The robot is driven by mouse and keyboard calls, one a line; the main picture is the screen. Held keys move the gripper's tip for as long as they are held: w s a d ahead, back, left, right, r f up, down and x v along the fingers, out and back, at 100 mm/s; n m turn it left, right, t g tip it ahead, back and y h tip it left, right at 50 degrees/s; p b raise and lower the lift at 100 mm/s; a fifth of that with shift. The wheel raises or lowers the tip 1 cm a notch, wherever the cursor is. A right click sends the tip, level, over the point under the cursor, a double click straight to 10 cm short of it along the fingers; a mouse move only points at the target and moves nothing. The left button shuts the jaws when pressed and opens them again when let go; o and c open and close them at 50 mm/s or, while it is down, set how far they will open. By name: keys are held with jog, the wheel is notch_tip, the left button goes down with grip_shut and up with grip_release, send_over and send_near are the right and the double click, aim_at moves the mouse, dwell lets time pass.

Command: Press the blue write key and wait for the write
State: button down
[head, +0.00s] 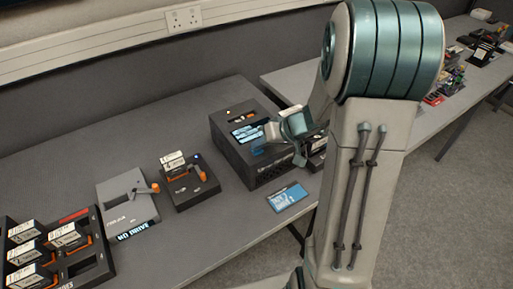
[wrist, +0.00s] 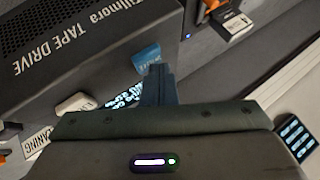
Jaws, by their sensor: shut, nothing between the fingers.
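The blue write key (wrist: 146,57) shows in the wrist view on top of the black tape drive (wrist: 70,45), partly hidden behind my fingers. My gripper (wrist: 158,72) is shut and empty, with its fingertips right at the key's lower right edge. I cannot tell whether they press it. In the head view, my gripper (head: 270,132) is over the right part of the drive (head: 232,155), beside its lit screen (head: 250,132). The screen text is too small to read there.
A white key (wrist: 72,103) lies beside the blue one. A blue card (head: 288,197) lies in front of the drive. To the left are a black unit with an orange lever (head: 190,185), a grey unit (head: 128,200) and a cartridge rack (head: 95,262).

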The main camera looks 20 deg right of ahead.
aim_at(260, 150)
jog(key=shift+r, duration=0.8)
jog(key=shift+r+p, duration=1.2)
jog(key=shift+r, duration=1.3)
